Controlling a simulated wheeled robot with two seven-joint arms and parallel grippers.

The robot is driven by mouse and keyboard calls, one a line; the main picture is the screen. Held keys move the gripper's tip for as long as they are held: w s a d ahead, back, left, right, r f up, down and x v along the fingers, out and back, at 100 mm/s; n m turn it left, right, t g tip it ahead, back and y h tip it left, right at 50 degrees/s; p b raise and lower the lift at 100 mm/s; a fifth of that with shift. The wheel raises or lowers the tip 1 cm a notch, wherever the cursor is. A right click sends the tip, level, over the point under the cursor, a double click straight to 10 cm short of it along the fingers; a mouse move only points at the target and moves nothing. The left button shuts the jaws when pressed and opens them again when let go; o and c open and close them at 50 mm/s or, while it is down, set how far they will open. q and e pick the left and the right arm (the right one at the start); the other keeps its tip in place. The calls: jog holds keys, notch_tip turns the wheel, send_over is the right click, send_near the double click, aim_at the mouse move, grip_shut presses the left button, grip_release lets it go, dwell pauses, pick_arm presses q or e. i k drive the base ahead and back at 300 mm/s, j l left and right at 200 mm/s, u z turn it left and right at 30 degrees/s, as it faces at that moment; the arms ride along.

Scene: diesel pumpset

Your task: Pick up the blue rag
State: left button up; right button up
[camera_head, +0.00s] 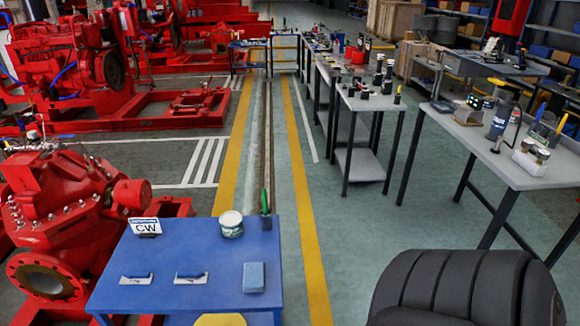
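A small folded blue cloth, which looks like the blue rag (254,277), lies flat on the right part of a blue-topped table (180,257) in front of me. Its whole top is visible and nothing covers it. Neither my left nor my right gripper shows in the head view, so I cannot see their fingers or whether they hold anything.
On the table are a white "CW" sign (145,227), a tub (231,224), a holder with a green-handled tool (265,214), and two small blue-and-white items. A red pump (70,215) stands left. A black ribbed seat-like object (460,288) is at lower right.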

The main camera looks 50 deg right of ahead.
aim_at(254, 279)
jog(key=z, duration=1.2)
